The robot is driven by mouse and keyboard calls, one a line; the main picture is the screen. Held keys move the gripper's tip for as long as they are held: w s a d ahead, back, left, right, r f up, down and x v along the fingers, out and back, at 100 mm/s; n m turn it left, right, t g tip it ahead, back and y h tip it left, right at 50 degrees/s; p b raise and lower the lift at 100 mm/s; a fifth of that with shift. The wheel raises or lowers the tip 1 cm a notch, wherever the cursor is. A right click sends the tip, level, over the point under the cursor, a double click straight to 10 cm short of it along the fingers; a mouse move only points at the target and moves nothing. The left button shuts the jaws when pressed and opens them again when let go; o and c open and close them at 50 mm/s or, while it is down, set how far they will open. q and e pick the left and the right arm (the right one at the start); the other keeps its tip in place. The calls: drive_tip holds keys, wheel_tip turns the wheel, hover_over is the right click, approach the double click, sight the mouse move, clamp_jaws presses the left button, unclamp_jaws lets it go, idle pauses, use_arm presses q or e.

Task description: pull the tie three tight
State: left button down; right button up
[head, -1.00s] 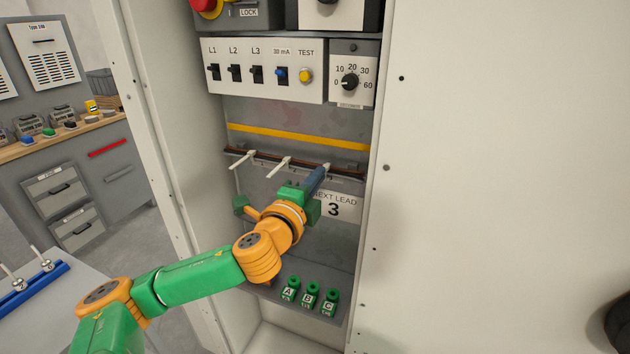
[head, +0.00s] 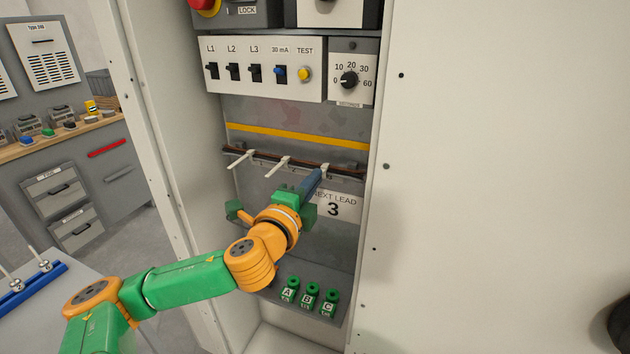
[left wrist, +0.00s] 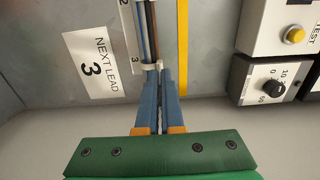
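Tie three (head: 325,168) is the rightmost of three white cable ties along the dark cable bundle in the cabinet. In the left wrist view its white head (left wrist: 159,65) sits at the cables beside the "3" mark, just beyond my fingertips. My left gripper (head: 317,176) has its blue fingers close together around the white tail, which shows as a thin strip between them. In the left wrist view the fingers (left wrist: 161,92) point straight at the tie. How snugly the loop fits the cables is too small to tell.
Ties one (head: 241,158) and two (head: 279,166) stick out to the left. A "NEXT LEAD 3" label (head: 335,204) is behind the gripper. The switch panel (head: 263,69) is above, green lettered parts (head: 311,298) below. The cabinet's side walls border the space.

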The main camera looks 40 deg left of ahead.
use_arm(q)
drive_tip(key=shift+s+d, duration=0.15)
drive_tip(key=shift+s, duration=0.5)
drive_tip(key=c, duration=1)
unclamp_jaws()
drive_tip(key=shift+s, duration=0.1)
drive_tip(key=shift+c, duration=0.2)
